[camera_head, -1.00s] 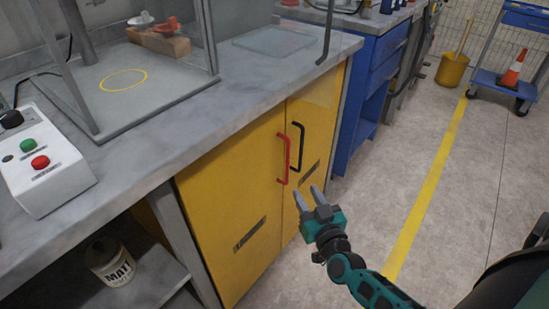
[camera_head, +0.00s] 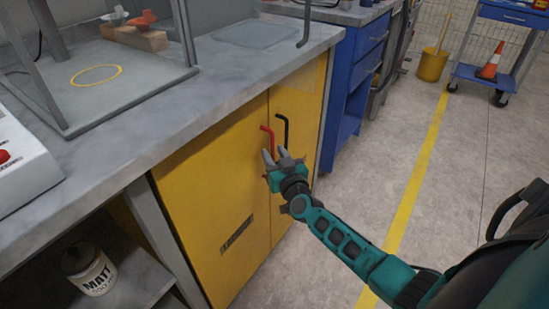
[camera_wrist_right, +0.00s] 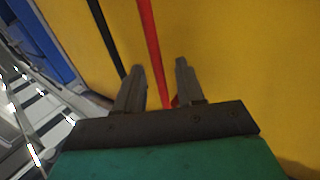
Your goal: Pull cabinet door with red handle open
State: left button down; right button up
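The yellow cabinet door with the red handle (camera_head: 205,205) is shut under the grey worktop. Its red handle (camera_head: 268,138) is an upright bar near the door's right edge, with its lower part hidden by my gripper. My right gripper (camera_head: 274,156) is open at the handle. In the right wrist view the red handle (camera_wrist_right: 152,45) runs down between the two fingers (camera_wrist_right: 158,75), with gaps visible on both sides. The black handle (camera_head: 283,130) of the neighbouring yellow door (camera_head: 297,105) lies just right; in the wrist view it passes outside the left finger. My left gripper is not in view.
The worktop (camera_head: 130,150) edge overhangs the doors. A blue drawer cabinet (camera_head: 352,85) stands beyond the yellow one. The floor (camera_head: 385,165) before the doors is clear, with a yellow line.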

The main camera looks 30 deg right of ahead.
jog(key=shift+w, duration=0.15)
jog(key=shift+c, duration=0.2)
grip_shut()
dwell(0.4)
